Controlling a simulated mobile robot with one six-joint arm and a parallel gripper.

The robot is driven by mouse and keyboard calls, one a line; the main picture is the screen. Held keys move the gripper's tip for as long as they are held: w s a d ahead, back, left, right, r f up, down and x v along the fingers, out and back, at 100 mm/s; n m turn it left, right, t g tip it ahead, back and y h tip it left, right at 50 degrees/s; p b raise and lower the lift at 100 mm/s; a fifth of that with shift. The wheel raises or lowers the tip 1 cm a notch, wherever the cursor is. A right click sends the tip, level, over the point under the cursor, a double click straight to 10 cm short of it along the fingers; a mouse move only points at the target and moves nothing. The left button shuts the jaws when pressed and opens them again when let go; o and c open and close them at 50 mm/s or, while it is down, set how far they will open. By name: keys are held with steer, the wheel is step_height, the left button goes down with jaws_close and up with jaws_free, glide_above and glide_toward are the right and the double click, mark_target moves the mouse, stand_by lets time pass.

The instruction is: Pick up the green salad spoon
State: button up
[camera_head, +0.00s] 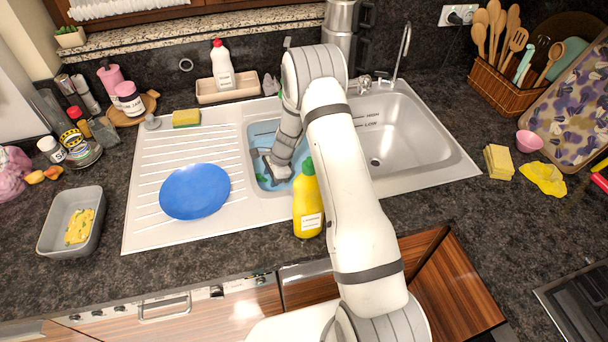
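My gripper (268,168) is down inside the left, smaller sink basin (255,130), which has a blue interior or contents with small green patches. A green patch (261,178) shows beside the gripper, but it is too small to tell whether it is part of a spoon. The gripper's fingers are small and dark, and their gap is not clear. My arm hides the right part of this basin. In the wicker basket (505,95) at the far right stand a pale green utensil (525,62) and a teal utensil (573,53) among wooden spoons.
A yellow bottle (307,205) stands close to my arm at the basin's front edge. A blue plate (195,191) lies on the drainboard, with a sponge (186,118) behind it. The right basin (400,140) looks empty. A grey tub (58,243) sits at left.

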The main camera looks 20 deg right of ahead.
steer(key=shift+c, duration=0.5)
jaws_close()
steer(key=shift+r, duration=0.1)
step_height(320, 180, up, 18)
steer(key=f+b, duration=0.1)
steer(key=b, duration=0.2)
steer(key=a+b, duration=0.1)
steer(key=a, duration=0.5)
steer(key=a+b, duration=0.1)
steer(key=a, duration=0.5)
steer(key=a+b, duration=0.1)
steer(key=a, duration=0.5)
steer(key=shift+r, duration=0.4)
